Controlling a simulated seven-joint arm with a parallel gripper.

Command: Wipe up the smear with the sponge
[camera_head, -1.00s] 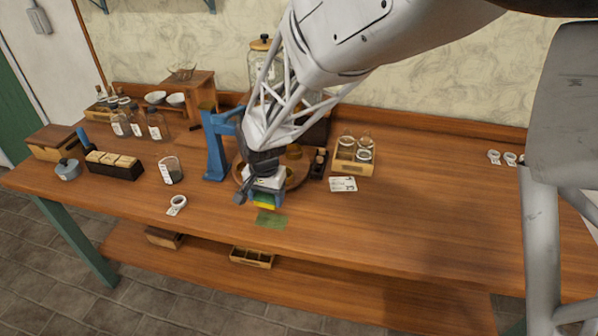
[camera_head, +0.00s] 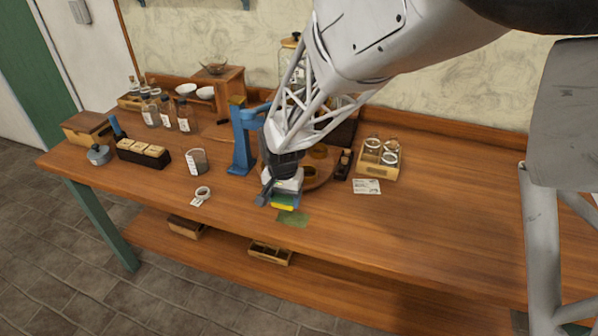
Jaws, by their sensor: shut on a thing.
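The smear (camera_head: 293,219) is a flat green patch on the wooden table near its front edge. The sponge (camera_head: 284,204) has a yellow layer and a green layer. My gripper (camera_head: 282,194) is shut on the sponge and holds it just behind the smear. I cannot tell whether the sponge touches the table. The gripper's fingers are partly hidden by the wrist.
A blue stand (camera_head: 241,140) is left of my gripper, and a round wooden tray (camera_head: 322,178) is behind it. A white card (camera_head: 367,186) and a jar crate (camera_head: 377,160) are to the right. A tape roll (camera_head: 202,193) lies left. The table's right side is clear.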

